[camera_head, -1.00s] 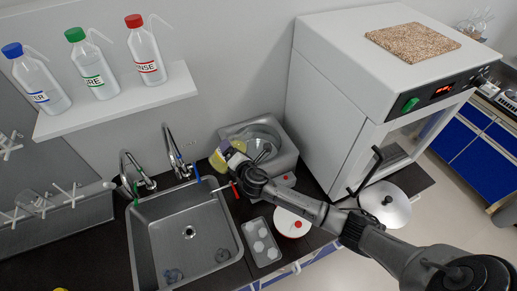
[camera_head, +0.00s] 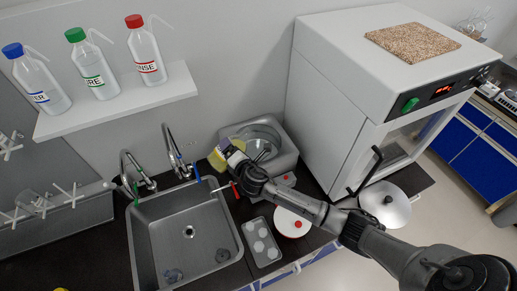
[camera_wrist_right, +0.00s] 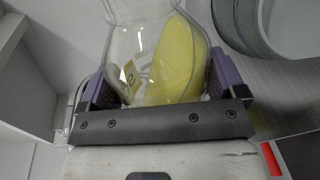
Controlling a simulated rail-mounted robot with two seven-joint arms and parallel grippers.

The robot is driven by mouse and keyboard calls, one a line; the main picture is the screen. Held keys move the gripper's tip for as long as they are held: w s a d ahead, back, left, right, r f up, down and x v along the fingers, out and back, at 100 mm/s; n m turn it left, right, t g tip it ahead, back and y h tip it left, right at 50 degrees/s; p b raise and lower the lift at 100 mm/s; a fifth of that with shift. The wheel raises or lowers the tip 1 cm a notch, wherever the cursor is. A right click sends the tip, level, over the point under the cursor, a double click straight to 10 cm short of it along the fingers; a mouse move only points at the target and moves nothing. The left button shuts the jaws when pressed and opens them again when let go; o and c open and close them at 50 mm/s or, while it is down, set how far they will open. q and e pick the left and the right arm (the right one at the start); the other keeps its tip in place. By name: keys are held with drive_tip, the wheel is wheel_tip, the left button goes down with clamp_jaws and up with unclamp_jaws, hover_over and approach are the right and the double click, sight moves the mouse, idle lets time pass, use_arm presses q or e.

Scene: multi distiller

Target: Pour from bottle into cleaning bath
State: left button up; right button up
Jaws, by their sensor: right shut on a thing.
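My right gripper (camera_head: 231,152) is shut on a clear bottle with a yellow label (camera_head: 217,159), just left of the cleaning bath. In the right wrist view the bottle (camera_wrist_right: 158,50) sits between the purple fingers of the gripper (camera_wrist_right: 155,88); its upper end is cut off by the frame. The cleaning bath (camera_head: 287,161) is a grey box with a round metal basin, standing against the wall between the sink and the big white oven. Part of a round metal vessel (camera_wrist_right: 240,22) shows at the upper right of the wrist view. My left gripper is not in view.
Two taps (camera_head: 136,175) stand behind the steel sink (camera_head: 205,235), left of the bottle. A wall shelf (camera_head: 120,107) with several wash bottles is at upper left. The white oven (camera_head: 335,110) borders the bath on the right. A tray (camera_head: 262,243) lies in front.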

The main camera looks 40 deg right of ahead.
drive_tip(key=shift+r, duration=0.25)
drive_tip(key=shift+m, duration=0.3)
drive_tip(key=shift+f+m+b, duration=0.1)
drive_tip(key=shift+m+b, duration=0.2)
drive_tip(key=shift+b, duration=0.1)
idle(0.4)
drive_tip(key=shift+a+y, duration=0.1)
drive_tip(key=shift+y, duration=0.2)
idle(0.3)
drive_tip(key=shift+d+m, duration=0.25)
drive_tip(key=shift+m, duration=0.25)
drive_tip(key=shift+d+m, duration=0.2)
drive_tip(key=shift+m, duration=0.2)
idle(0.7)
drive_tip(key=shift+d+y, duration=0.1)
drive_tip(key=shift+y, duration=0.2)
drive_tip(key=shift+f+m, duration=0.1)
drive_tip(key=shift+m, duration=0.3)
idle(0.6)
idle(0.6)
